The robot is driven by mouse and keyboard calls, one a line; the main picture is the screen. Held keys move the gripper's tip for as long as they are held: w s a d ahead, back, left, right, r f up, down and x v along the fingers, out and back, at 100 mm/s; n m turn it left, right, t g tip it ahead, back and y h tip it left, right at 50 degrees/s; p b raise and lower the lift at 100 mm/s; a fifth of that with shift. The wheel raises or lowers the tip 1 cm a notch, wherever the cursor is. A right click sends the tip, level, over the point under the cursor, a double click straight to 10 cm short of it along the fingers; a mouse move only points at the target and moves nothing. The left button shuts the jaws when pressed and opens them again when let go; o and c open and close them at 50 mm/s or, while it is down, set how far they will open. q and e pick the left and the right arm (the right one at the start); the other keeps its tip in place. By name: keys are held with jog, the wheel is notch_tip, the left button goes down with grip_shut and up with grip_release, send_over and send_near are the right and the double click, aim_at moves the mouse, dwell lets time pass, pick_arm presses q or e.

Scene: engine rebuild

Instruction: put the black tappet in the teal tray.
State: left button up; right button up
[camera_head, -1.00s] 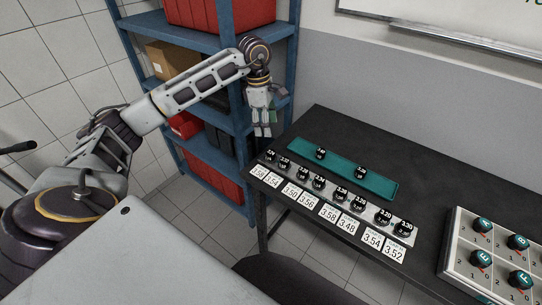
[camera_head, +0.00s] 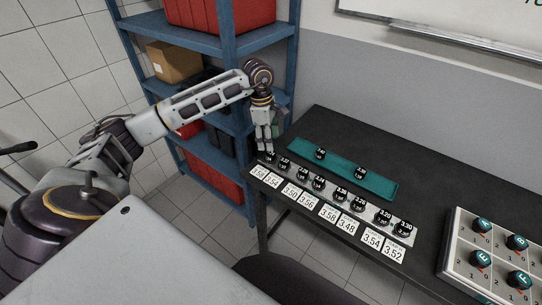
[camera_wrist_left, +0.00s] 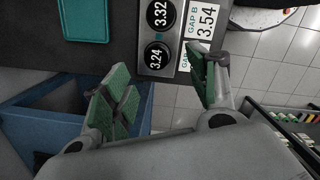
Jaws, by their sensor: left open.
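My left gripper (camera_head: 265,150) is open and empty, pointing down over the left end of a row of black tappets. In the left wrist view, the black tappet marked 3.24 (camera_wrist_left: 157,56) sits at the strip's end, just beyond the gap between the green-padded fingers (camera_wrist_left: 163,84). The black tappet marked 3.32 (camera_wrist_left: 160,15) is beside it. In the head view the gripper partly hides the 3.24 tappet. The teal tray (camera_head: 341,172) lies behind the row and holds two black tappets (camera_head: 320,153), (camera_head: 361,172). My right gripper is not in view.
White gap cards (camera_head: 329,213) line the front of the row on the dark table (camera_head: 420,175). A box of lettered teal-topped knobs (camera_head: 500,250) stands at the right. A blue shelf (camera_head: 232,75) with red bins stands close behind my left arm.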

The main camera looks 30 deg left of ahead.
aim_at(271, 153)
pick_arm(q)
notch_tip(271, 153, down, 2)
jog(key=shift+d+f, duration=0.1)
jog(key=shift+f, duration=0.15)
jog(key=shift+w+f, duration=0.1)
jog(key=shift+f, duration=0.05)
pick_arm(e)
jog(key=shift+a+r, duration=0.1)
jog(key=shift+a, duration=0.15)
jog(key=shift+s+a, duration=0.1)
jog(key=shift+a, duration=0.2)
pick_arm(q)
jog(key=shift+f, duration=0.15)
jog(key=shift+w+d+f+p, duration=0.1)
jog(key=shift+w+f+p, duration=0.15)
jog(key=shift+f, duration=0.95)
jog(key=shift+w+f+p, duration=0.1)
jog(key=shift+f+p, duration=0.2)
jog(key=shift+f, duration=0.9)
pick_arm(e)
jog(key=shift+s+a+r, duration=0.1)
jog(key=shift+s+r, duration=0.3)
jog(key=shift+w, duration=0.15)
